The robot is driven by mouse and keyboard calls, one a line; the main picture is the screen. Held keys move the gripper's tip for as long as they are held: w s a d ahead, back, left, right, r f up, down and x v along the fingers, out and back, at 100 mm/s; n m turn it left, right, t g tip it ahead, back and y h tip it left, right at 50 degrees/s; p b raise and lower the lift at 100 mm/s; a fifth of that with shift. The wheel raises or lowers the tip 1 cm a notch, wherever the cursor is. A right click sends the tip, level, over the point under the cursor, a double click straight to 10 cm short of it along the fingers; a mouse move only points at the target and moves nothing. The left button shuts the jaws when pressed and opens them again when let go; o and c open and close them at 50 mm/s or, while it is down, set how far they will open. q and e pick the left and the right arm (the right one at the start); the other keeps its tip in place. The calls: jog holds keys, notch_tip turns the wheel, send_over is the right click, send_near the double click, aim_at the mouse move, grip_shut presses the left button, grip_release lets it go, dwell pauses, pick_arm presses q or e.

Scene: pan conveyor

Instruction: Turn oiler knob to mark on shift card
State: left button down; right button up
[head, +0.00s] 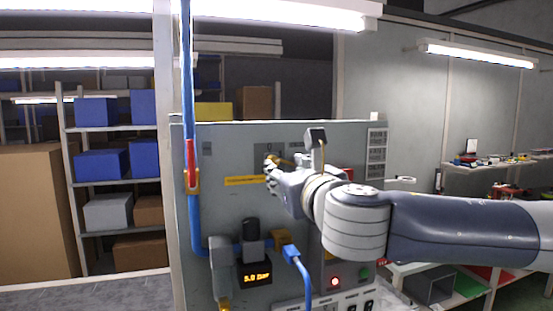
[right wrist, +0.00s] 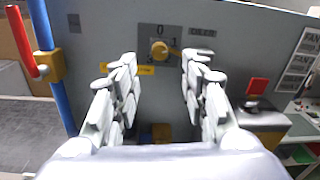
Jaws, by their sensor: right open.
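The yellow oiler knob (right wrist: 160,50) sits on a dark square plate (right wrist: 148,33) on the grey panel, with a 0 above it. A yellow pointer seems to reach to the right from it. My right gripper (right wrist: 161,66) is open, with one finger on each side of the knob in the right wrist view and nothing between them. In the head view the right gripper (head: 270,172) is in front of the plate (head: 262,148) and partly hides the knob. I cannot tell whether it touches. A white card (head: 377,152) on the panel's right may be the shift card; its mark is unreadable.
A blue pipe (head: 186,100) with a red-handled valve (head: 192,178) runs along the panel's left. A gauge reading 5.0 bar (head: 257,278) and blue hose (head: 302,275) are below.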

aim_at(274, 162)
jog(key=p+x, duration=0.3)
jog(key=x, duration=0.3)
jog(key=shift+w+a+r, duration=0.1)
jog(key=shift+w+a, duration=0.05)
jog(key=shift+w, duration=0.1)
jog(key=shift+x, duration=0.75)
grip_shut()
